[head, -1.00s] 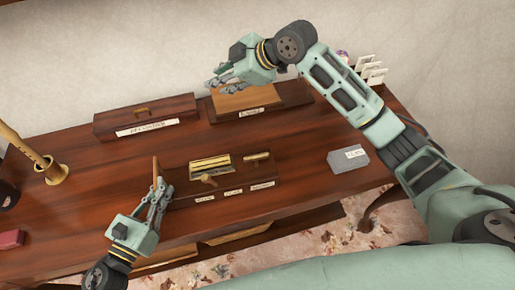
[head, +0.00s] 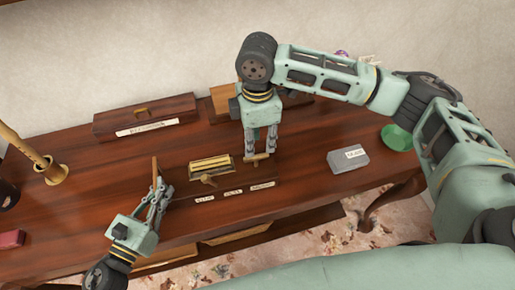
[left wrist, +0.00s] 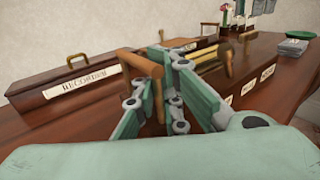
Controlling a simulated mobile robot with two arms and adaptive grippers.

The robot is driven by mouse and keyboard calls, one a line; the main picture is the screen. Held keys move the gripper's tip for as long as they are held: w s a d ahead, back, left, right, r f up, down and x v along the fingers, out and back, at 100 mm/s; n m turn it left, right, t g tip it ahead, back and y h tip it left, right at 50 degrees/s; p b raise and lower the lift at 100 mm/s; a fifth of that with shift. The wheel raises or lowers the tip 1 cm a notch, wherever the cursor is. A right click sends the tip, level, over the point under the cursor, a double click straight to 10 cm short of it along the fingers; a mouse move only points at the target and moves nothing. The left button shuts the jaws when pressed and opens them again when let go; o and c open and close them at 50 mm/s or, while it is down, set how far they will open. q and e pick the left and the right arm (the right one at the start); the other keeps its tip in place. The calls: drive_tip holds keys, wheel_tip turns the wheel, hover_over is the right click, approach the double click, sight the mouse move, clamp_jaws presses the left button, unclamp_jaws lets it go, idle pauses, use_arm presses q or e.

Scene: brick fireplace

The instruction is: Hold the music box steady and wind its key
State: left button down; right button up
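The music box (head: 228,182) is a dark wooden box with a brass cylinder (head: 210,163) on top, a small knob (head: 208,180) and labels along its front edge. A wooden handle (head: 155,169) rises at its left end. My left gripper (head: 158,190) has its fingers closed around this handle; the handle (left wrist: 142,64) shows between them in the left wrist view. The T-shaped key (head: 257,158) is at the box's right end. My right gripper (head: 260,149) points down just over the key, its two fingers apart; whether they touch it is unclear.
A long lidded box (head: 145,118) with a handle stands behind on the left. Another wooden box (head: 221,100) is partly hidden behind my right arm. A grey labelled block (head: 347,161) and a green dish (head: 396,138) lie to the right. A brass holder (head: 52,172) stands at left.

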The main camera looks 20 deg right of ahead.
sight(256, 160)
wheel_tip(256, 160, down, 5)
drive_tip(key=shift+r, duration=0.1)
idle(0.3)
clamp_jaws()
